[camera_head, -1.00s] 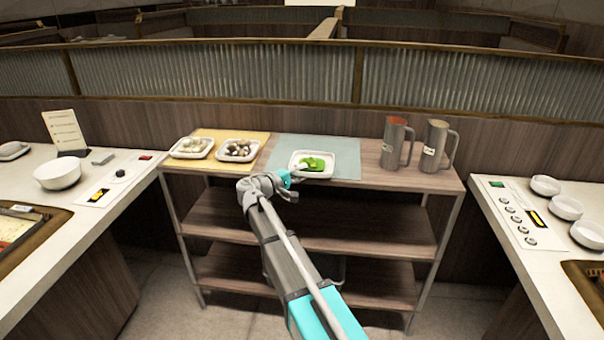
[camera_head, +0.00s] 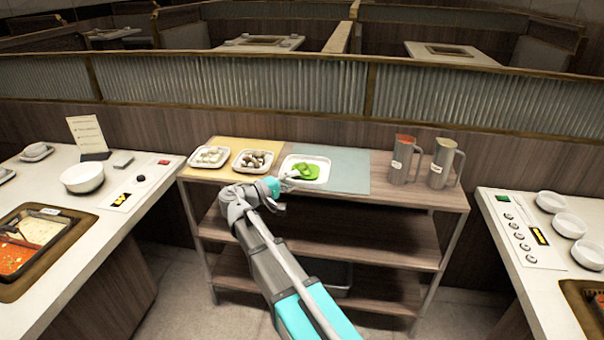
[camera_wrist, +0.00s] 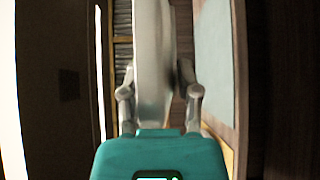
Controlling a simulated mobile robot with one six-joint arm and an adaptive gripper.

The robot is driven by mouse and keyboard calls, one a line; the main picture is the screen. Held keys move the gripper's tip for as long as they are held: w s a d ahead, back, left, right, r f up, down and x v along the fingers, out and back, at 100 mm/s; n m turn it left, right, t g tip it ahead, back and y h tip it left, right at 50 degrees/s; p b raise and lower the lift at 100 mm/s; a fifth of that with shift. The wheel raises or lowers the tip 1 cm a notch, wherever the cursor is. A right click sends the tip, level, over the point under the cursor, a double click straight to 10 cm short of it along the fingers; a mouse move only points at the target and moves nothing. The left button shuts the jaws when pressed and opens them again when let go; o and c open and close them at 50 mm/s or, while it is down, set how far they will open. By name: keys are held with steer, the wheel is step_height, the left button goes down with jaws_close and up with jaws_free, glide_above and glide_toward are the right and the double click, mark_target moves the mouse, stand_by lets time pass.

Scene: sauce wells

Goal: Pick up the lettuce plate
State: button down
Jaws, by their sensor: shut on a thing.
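The lettuce plate (camera_head: 322,168) is a white square dish with green leaves on it. In the head view it is at the front left of the grey-blue mat (camera_head: 349,172) on top of the wooden shelf. My gripper (camera_head: 288,179) is at the plate's front left edge and partly covers it. In the wrist view my gripper (camera_wrist: 160,98) is shut on the plate's rim, and the pale plate (camera_wrist: 152,50) stands edge-on between the fingers. The leaves do not show in the wrist view. The plate appears raised above the mat.
Two white plates, one with pale food (camera_head: 209,157) and one with mushrooms (camera_head: 253,160), sit on a yellow mat (camera_head: 232,145) to the left. Two metal pitchers (camera_head: 402,160) (camera_head: 443,163) stand at the right. Counters (camera_head: 100,200) flank the shelf. A corrugated partition (camera_head: 240,85) is behind.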

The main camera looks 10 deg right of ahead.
steer(key=shift+s+a+r+p, duration=0.3)
steer(key=shift+s+a+r, duration=0.2)
steer(key=shift+s+a, duration=0.3)
steer(key=shift+s, duration=0.1)
steer(key=shift+r, duration=0.15)
step_height(320, 180, up, 7)
steer(key=p, duration=0.7)
steer(key=shift+d, duration=0.1)
steer(key=shift+d, duration=0.1)
stand_by(0.7)
